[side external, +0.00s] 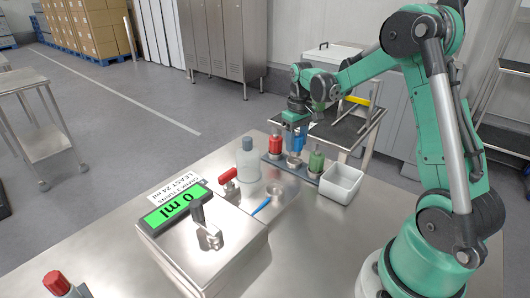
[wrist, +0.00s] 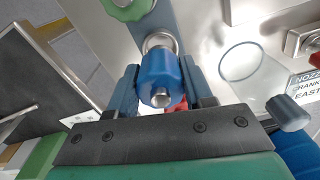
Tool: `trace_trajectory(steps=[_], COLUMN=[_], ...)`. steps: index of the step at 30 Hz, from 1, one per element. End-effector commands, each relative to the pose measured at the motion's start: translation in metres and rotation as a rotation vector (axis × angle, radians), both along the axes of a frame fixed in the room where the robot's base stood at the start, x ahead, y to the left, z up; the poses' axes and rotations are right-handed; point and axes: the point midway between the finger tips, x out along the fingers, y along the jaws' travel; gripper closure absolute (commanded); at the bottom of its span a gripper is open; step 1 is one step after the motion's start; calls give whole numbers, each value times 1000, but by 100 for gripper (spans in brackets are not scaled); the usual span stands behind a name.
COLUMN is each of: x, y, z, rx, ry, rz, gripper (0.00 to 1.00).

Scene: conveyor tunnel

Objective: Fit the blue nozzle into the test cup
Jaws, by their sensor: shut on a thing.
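The blue nozzle (wrist: 160,76) is between my gripper's fingers (wrist: 162,88) in the wrist view, its metal tip facing the camera. A round metal socket (wrist: 160,42) shows just behind it. In the side view my gripper (side external: 295,127) points down over the middle of the nozzle rack (side external: 304,172), shut on the blue nozzle (side external: 294,141). Whether the nozzle is clear of its socket I cannot tell. A clear round rim, seemingly the test cup (wrist: 243,62), is right of the nozzle in the wrist view. In the side view a faint clear cup (side external: 280,190) stands before the rack.
A red nozzle (side external: 276,144) and a green nozzle (side external: 316,161) flank the gripper closely. A crank box (side external: 235,240) has a display (side external: 175,212) reading 0 ml.

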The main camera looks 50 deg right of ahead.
Motion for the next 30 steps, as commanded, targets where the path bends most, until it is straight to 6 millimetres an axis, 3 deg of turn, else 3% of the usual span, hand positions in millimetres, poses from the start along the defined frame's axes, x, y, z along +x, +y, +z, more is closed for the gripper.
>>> trace_trajectory(steps=[8,14,21,26,30], x=[0,-4,-24,-32,-33], y=[6,53,111,126,128], z=[3,29,54,59,50], rx=[0,0,0,0,0], ry=[0,0,0,0,0], rz=[1,8,6,2,-1], gripper=[100,100,100,100,100])
